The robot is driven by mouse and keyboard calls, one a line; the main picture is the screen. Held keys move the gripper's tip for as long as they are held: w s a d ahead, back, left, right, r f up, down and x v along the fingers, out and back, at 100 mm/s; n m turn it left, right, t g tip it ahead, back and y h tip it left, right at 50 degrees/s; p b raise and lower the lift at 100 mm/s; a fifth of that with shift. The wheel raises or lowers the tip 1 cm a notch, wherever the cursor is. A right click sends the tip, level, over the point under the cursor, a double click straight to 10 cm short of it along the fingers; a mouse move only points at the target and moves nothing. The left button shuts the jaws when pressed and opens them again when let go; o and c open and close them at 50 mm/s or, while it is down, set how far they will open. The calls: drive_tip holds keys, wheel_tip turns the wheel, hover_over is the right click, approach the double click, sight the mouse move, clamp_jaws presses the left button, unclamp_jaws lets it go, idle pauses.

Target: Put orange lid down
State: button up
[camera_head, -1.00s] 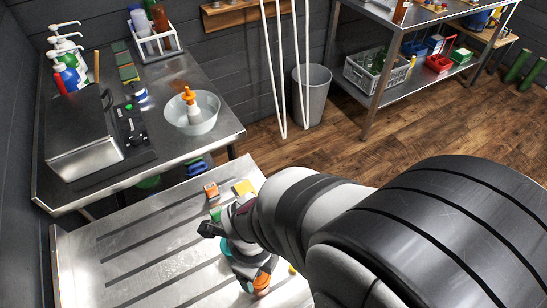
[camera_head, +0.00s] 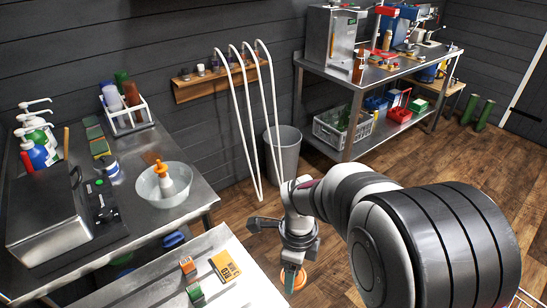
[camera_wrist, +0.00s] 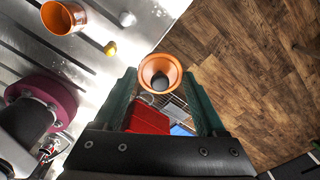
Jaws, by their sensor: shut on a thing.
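The orange lid (camera_wrist: 147,70) is a round, funnel-like ring with a dark centre. In the wrist view it sits between the tips of my gripper's green fingers (camera_wrist: 163,85), which are shut on it. In the head view the lid (camera_head: 299,281) shows as an orange edge at the end of my gripper (camera_head: 289,278). There my gripper hangs just right of the grooved metal table (camera_head: 150,290), with wooden floor behind it. Whether the lid is over the table edge or the floor I cannot tell. The lid's far side is hidden.
An orange cup (camera_wrist: 63,17) and a small yellow piece (camera_wrist: 110,48) are on the metal in the wrist view. A bowl (camera_head: 165,184) stands on the left counter. Red and blue things show beyond the fingers.

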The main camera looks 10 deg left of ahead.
drive_tip(key=shift+w+f, duration=0.3)
drive_tip(key=shift+w, duration=0.15)
drive_tip(key=shift+a+f, duration=0.15)
drive_tip(key=shift+a, duration=0.2)
hover_over(245, 292)
drive_tip(key=f, duration=0.6)
drive_tip(key=shift+d+f, duration=0.15)
drive_tip(key=shift+d, duration=0.1)
drive_tip(key=shift+a+f, duration=0.2)
drive_tip(key=shift+f, duration=0.9)
drive_tip(key=shift+a+f, duration=0.15)
drive_tip(key=shift+f, duration=0.95)
